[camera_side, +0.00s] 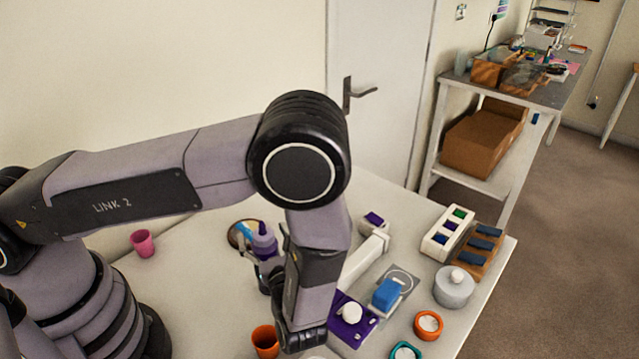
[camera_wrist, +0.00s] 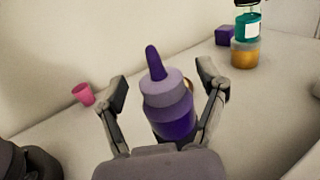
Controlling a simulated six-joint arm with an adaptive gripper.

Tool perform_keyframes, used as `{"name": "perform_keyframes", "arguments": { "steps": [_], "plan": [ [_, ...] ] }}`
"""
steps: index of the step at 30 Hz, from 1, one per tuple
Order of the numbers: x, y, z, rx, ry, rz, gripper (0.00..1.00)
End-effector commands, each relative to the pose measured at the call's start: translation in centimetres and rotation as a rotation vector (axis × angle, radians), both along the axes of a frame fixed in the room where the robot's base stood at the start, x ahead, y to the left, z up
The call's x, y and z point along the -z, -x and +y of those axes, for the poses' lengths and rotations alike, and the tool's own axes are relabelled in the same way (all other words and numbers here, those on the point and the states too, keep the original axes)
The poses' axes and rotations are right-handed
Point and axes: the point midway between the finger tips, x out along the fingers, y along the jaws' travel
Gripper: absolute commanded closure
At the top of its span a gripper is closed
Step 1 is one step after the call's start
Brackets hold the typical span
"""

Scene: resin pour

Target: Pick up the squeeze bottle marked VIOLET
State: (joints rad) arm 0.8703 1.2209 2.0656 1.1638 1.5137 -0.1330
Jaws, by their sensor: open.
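A squeeze bottle (camera_wrist: 170,103) with a purple nozzle, a lilac collar and a dark violet body stands between the two fingers of my gripper (camera_wrist: 167,92) in the wrist view. The fingers are spread on either side of it, with a gap at the left finger; contact at the right finger cannot be told. No VIOLET marking is readable. In the side view the bottle (camera_side: 264,240) shows just left of my forearm, its lower part hidden by my gripper (camera_side: 264,274).
A pink cup (camera_side: 143,243) stands at the left. An orange cup (camera_side: 265,341) is near the front. A purple scale-like device (camera_side: 352,325), a blue block (camera_side: 387,293), a white rack (camera_side: 447,233) and a grey pot (camera_side: 454,287) are to the right. A teal bottle (camera_wrist: 246,33) stands farther off.

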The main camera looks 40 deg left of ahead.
Motion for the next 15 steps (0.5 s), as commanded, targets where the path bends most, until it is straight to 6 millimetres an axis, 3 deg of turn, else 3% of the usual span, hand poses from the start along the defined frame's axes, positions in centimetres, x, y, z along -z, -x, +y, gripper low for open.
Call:
{"name": "perform_keyframes", "arguments": {
  "steps": [7,15],
  "plan": [
    [0.01,-0.08,0.13,0.001,0.001,0.0,0.3],
    [0.01,-0.07,0.11,0.0,0.001,0.0,0.65]
  ]
}}
